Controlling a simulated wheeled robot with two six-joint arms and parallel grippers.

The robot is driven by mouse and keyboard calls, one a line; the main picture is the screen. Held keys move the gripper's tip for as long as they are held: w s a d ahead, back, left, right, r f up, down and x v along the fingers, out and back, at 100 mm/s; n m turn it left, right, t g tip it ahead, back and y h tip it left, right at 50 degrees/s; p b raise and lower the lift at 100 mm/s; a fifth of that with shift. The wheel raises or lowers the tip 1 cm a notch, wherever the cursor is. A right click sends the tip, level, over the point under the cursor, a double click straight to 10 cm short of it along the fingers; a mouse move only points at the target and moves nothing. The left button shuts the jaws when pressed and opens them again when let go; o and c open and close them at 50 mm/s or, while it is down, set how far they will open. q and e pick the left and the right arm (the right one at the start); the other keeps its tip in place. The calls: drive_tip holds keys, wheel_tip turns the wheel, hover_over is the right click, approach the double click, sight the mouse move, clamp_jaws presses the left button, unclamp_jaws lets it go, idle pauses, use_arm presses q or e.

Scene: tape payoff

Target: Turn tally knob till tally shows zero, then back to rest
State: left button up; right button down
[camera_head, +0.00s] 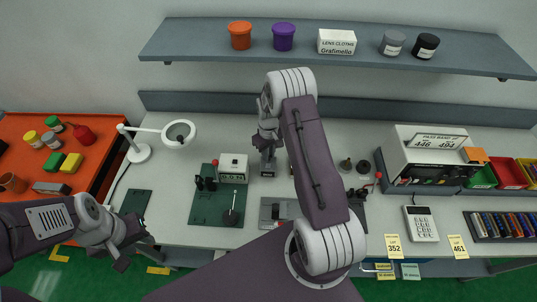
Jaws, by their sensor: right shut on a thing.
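The tally counter (233,163) is a small white box with a dark digit window, standing on the dark green mat (205,208). Its digits are too small to read surely. My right gripper (268,170) points down at the right side of the tally box. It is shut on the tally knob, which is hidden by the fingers. My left gripper (137,250) is empty at the front left edge of the bench, with its fingers apart, far from the tally.
My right arm crosses the middle and hides part of the bench. A white lamp (140,152) stands at left beside the orange table (82,189). A white instrument (428,155) stands at right. A shelf (340,62) with tubs runs above. Bench around the lamp is clear.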

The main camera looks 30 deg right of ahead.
drive_tip(key=shift+w+r, duration=0.15)
drive_tip(key=shift+w, duration=0.05)
drive_tip(key=c, duration=1.6)
unclamp_jaws()
drive_tip(key=shift+o, duration=1.3)
drive_tip(key=shift+s, duration=0.15)
